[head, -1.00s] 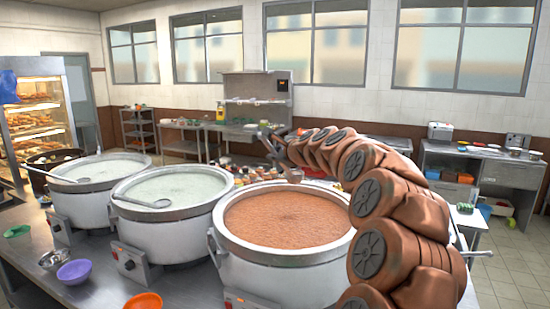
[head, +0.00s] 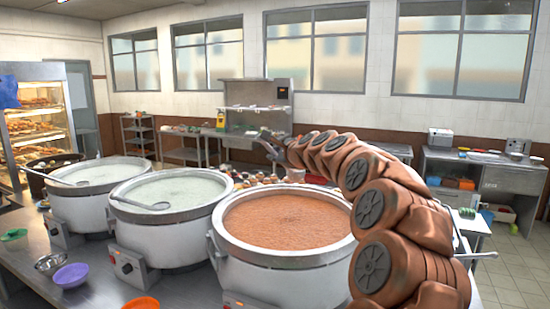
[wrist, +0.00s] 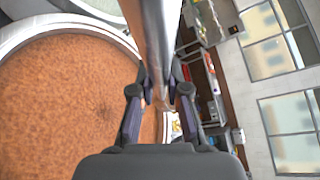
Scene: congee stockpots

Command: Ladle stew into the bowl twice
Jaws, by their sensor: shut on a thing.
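My gripper (head: 272,145) is at the far side of the brown stew pot, above its rim level. In the wrist view, my gripper (wrist: 158,92) is shut on the metal handle of a ladle (wrist: 158,40), with a dark finger on each side. The ladle's cup (head: 295,174) hangs near the pot's far rim; whether it holds stew cannot be told. The brown stew (head: 285,220) fills the nearest pot (head: 285,258) and also fills the left of the wrist view (wrist: 65,95). An orange bowl (head: 141,302) and a purple bowl (head: 71,276) sit on the counter at front left.
Two pots of pale congee (head: 168,215) (head: 92,190) stand to the left, each with a ladle lying across it. A metal bowl (head: 50,263) and a green bowl (head: 13,235) are on the steel counter (head: 90,298). Assorted items lie behind the pots.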

